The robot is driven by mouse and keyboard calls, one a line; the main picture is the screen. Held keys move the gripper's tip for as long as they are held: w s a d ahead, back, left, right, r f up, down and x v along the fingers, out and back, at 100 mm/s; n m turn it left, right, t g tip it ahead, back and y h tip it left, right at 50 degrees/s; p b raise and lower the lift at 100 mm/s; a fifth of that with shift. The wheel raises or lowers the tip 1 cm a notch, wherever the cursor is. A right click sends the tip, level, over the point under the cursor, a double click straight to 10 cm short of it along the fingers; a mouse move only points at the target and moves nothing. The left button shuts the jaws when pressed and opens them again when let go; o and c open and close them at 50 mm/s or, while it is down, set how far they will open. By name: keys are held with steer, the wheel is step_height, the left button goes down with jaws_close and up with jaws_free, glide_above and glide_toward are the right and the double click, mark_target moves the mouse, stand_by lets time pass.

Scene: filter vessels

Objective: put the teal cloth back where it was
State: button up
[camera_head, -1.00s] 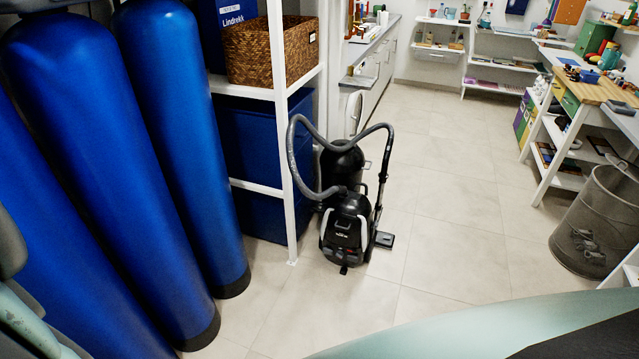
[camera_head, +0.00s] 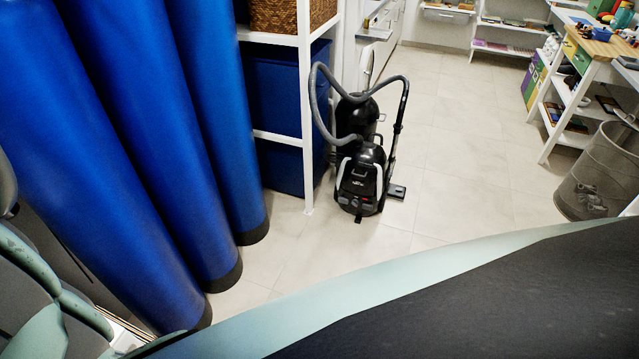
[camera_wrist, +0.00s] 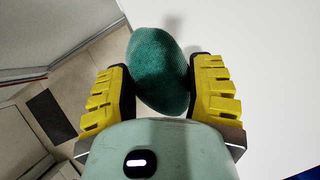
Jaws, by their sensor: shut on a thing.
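In the wrist view the teal cloth (camera_wrist: 160,70) is a rounded, bunched bundle with a fine woven texture. My gripper (camera_wrist: 163,88) has its two yellow-padded fingers pressed against the left and right sides of it, so it is shut on the cloth. A pale white surface (camera_wrist: 270,60) lies behind the cloth, with a soft shadow above it. I cannot tell whether the cloth touches that surface. Neither the cloth nor my gripper shows in the head view.
Tall blue vessels (camera_head: 130,150) stand at the left. A white shelf unit (camera_head: 306,110) holds a wicker basket (camera_head: 285,14) and blue bins. A black vacuum cleaner (camera_head: 360,180) stands beside it. A wire bin (camera_head: 598,170) is at the right. The tiled floor between is clear.

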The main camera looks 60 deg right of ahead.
steer(key=w+a, duration=0.2)
steer(key=a, duration=0.1)
steer(key=w+a+p, duration=0.1)
steer(key=w+a, duration=0.1)
steer(key=a, duration=0.1)
steer(key=w+a+f+p, duration=0.1)
steer(key=w+a, duration=0.1)
steer(key=a, duration=0.1)
steer(key=shift+w, duration=0.15)
steer(key=shift+f, duration=0.15)
steer(key=shift+f+p, duration=0.3)
steer(key=shift+f, duration=1.3)
steer(key=o, duration=1.2)
steer(key=shift+w+d+f, duration=0.1)
steer(key=shift+c, duration=0.2)
